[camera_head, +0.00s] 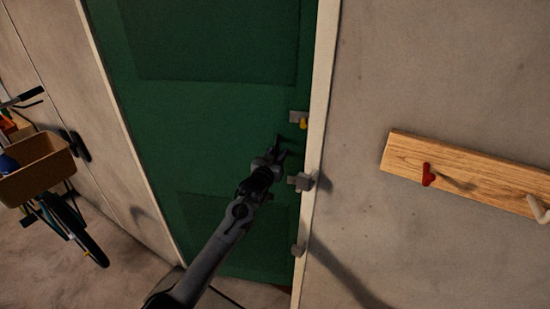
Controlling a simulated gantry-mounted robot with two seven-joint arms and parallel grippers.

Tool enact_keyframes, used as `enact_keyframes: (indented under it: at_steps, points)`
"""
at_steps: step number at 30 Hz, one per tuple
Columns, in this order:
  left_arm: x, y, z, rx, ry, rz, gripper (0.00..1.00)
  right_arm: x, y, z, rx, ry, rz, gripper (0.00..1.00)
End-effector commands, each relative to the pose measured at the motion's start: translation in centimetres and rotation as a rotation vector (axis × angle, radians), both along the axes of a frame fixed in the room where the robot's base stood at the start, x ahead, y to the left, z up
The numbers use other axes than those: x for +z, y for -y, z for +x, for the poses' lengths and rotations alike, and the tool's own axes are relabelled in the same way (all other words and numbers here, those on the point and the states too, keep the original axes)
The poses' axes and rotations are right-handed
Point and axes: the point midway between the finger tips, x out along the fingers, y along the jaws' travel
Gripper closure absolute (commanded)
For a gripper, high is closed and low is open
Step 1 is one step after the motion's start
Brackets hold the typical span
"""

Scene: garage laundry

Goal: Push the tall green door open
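The tall green door (215,110) fills the middle of the head view between pale frame posts. It looks shut or nearly so; I cannot tell whether there is a small gap. Near its right edge is a grey plate with a yellow knob (302,123). Below it are a grey latch-like fitting (300,182) and a smaller grey fitting (298,250). My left gripper (281,148) is in front of the door, left of and a little below the yellow knob. Its fingers look apart with nothing between them. I cannot tell whether it touches the door. My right gripper is out of view.
A wooden rail (460,173) with a red hook (428,174) and a pale hook (538,208) is on the right wall. A bicycle with a brown basket (38,168) stands at the left. The floor between bicycle and door looks clear.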

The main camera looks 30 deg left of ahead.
Motion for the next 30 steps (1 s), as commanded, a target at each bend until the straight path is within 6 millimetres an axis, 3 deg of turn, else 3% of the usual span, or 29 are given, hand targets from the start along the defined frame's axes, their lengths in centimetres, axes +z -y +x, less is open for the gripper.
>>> enact_keyframes:
  at_steps: [8, 21, 30]
  points:
    - [-0.1, 0.2, -1.4, 0.000, -0.001, 0.001, 0.62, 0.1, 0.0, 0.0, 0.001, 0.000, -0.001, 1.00]
    - [-0.1, 1.0, -7.6, 0.000, -0.001, 0.000, 0.62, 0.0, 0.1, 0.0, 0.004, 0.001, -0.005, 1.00]
    - [0.0, 1.4, -10.3, 0.001, 0.000, 0.000, 0.62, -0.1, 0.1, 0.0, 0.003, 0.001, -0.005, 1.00]
